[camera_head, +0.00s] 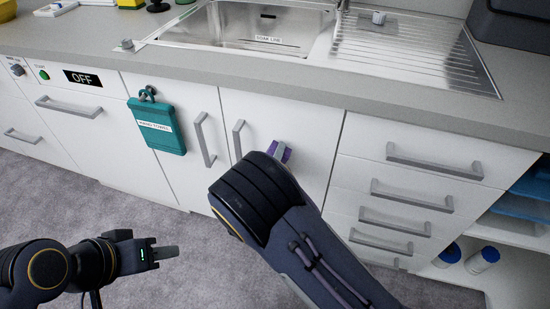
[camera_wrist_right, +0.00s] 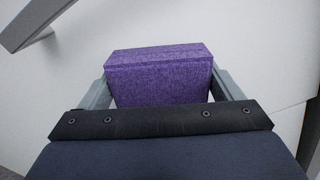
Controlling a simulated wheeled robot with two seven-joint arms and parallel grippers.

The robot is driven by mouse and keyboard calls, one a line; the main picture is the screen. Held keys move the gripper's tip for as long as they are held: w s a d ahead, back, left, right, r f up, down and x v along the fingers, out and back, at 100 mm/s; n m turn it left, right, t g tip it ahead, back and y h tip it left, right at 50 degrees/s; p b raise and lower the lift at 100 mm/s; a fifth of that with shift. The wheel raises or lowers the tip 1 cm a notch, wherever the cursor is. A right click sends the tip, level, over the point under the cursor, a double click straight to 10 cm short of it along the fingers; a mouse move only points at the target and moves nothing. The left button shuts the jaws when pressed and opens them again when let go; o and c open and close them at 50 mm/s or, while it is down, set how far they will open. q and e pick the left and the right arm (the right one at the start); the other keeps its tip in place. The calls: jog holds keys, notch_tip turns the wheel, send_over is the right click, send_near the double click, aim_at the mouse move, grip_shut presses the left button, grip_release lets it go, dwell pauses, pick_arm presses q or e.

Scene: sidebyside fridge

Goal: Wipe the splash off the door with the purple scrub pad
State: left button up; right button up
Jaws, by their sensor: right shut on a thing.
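The purple scrub pad (camera_wrist_right: 158,82) is between the two grey fingers of my right gripper (camera_wrist_right: 160,92), which is shut on it. In the head view a small part of the pad (camera_head: 286,153) shows past my right forearm, in front of the white cupboard door (camera_head: 300,112) under the sink. The pad is close to the door; I cannot tell whether it touches. No splash shows on the visible door surface; my arm and the pad hide part of it. My left gripper (camera_head: 167,252) is low over the floor, seen side-on and with nothing visible in it.
A bar handle (camera_head: 238,138) is on the door's left side; it also shows in the wrist view (camera_wrist_right: 35,22). Drawers with handles (camera_head: 435,160) are to the right. The sink (camera_head: 245,25) is above. Grey floor is clear.

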jog(key=shift+p+v, duration=0.4)
jog(key=shift+v, duration=2.1)
jog(key=shift+d, duration=0.15)
jog(key=shift+s, duration=0.1)
jog(key=p+v, duration=0.1)
jog(key=v, duration=0.1)
jog(key=shift+s, duration=0.35)
